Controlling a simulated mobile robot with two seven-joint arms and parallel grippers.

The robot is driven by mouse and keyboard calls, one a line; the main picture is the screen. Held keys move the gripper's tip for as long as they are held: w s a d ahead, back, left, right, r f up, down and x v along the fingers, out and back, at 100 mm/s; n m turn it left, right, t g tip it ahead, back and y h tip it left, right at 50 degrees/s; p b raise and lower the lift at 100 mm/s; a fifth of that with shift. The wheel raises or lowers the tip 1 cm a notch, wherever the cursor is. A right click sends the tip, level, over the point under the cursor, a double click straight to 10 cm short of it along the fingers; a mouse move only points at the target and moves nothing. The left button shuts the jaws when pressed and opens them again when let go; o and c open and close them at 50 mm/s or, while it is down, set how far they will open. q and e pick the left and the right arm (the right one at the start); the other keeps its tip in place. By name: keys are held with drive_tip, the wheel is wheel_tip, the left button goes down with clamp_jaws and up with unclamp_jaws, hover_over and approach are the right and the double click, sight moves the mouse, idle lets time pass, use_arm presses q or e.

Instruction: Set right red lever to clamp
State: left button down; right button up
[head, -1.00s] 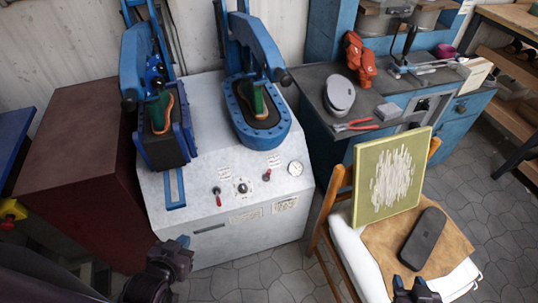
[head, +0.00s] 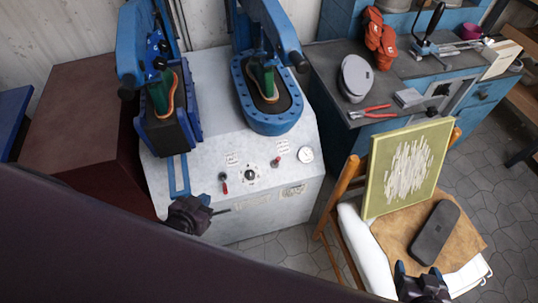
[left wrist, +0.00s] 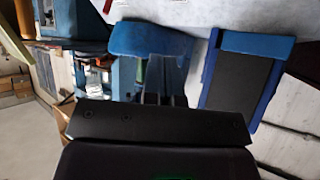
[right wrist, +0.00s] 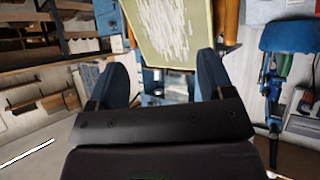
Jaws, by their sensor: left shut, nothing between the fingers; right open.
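The right red lever (head: 276,161) is a small lever on the sloping front panel of the grey press machine (head: 230,215), between a black knob (head: 250,175) and a round gauge (head: 306,154). A second red lever (head: 223,182) sits left of the knob. My left gripper (head: 226,211) is shut and empty, just in front of the panel, below the left red lever and apart from the right one. Its shut fingers show in the left wrist view (left wrist: 163,97). My right gripper (head: 423,272) is open and empty near the chair; its spread fingers show in the right wrist view (right wrist: 160,80).
Two blue presses (head: 268,125) holding green and orange sandal pieces stand on the machine. A wooden chair (head: 335,205) at right holds a green-framed panel (head: 408,165) and a dark sole (head: 435,232). A workbench (head: 330,60) with red pliers (head: 370,111) stands behind.

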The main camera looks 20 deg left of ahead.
use_arm(q)
drive_tip(key=w+d+f+m+g+h+b, duration=0.1)
drive_tip(key=w+d+f+g+h+b, duration=0.1)
drive_tip(key=w, duration=0.4)
drive_tip(key=w+d+f+g+h+b, duration=0.1)
drive_tip(key=w+d+f+h+b, duration=0.1)
drive_tip(key=w, duration=0.4)
use_arm(e)
drive_tip(key=shift+o, duration=1.1)
drive_tip(key=f, duration=0.1)
drive_tip(key=w+f, duration=0.1)
drive_tip(key=f, duration=0.1)
drive_tip(key=shift+a+f, duration=0.2)
drive_tip(key=shift+f, duration=0.05)
use_arm(q)
drive_tip(key=m+g+h+b, duration=0.2)
drive_tip(key=g+b, duration=0.1)
drive_tip(key=g, duration=0.2)
approach(277, 162)
drive_tip(key=a, duration=0.1)
drive_tip(key=a+r, duration=0.1)
drive_tip(key=a, duration=0.1)
drive_tip(key=shift+w+a+r, duration=0.15)
drive_tip(key=shift+w+r, duration=0.25)
use_arm(e)
drive_tip(key=f, duration=0.2)
drive_tip(key=s+f, duration=0.1)
drive_tip(key=f, duration=0.1)
drive_tip(key=shift+a, duration=0.1)
drive_tip(key=shift+f, duration=0.1)
